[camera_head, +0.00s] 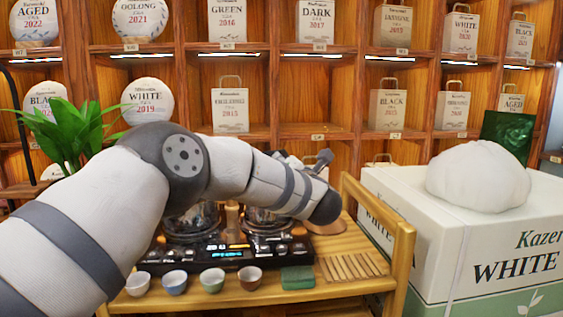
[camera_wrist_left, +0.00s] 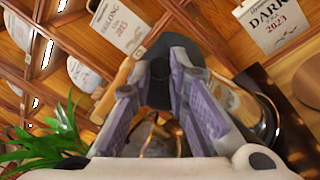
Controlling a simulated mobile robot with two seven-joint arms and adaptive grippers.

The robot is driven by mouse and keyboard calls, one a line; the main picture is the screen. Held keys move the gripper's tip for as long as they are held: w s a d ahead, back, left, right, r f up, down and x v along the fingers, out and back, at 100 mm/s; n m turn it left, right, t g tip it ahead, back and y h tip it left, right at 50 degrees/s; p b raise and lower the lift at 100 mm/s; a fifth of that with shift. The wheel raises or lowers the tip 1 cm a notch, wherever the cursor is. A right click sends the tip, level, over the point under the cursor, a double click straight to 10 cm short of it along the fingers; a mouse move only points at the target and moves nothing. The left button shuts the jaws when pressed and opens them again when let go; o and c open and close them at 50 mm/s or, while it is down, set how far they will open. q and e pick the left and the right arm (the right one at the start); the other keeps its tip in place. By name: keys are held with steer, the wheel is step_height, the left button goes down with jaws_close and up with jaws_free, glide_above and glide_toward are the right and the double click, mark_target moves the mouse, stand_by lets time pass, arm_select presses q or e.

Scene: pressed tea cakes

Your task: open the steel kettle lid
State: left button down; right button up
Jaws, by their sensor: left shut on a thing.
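My left arm crosses the head view from the left, and its wrist end hangs over the tea cart. Its gripper is mostly hidden there behind my own arm. In the left wrist view my left gripper (camera_wrist_left: 170,82) has its two grey-purple fingers closed in around a dark piece (camera_wrist_left: 160,62), which looks like the knob of the steel kettle lid. A shiny steel body (camera_wrist_left: 262,112), likely the kettle, shows just right of the fingers. In the head view two shiny vessels (camera_head: 190,222) stand on the black heater, partly hidden by my arm. I cannot tell whether the lid is seated or raised.
The black heater (camera_head: 225,254) sits on the wooden cart (camera_head: 405,245). Several small cups (camera_head: 212,280) and a green box (camera_head: 297,278) line its front edge. A white carton (camera_head: 480,240) with a wrapped cake (camera_head: 478,176) stands right. Shelves fill the back; a plant (camera_head: 70,135) is left.

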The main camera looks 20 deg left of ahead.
stand_by(0.4)
arm_select(q)
steer(key=c, duration=1.5)
jaws_free()
steer(key=shift+o, duration=0.2)
steer(key=shift+d, duration=0.1)
steer(key=v, duration=1.2)
steer(key=shift+f, duration=0.2)
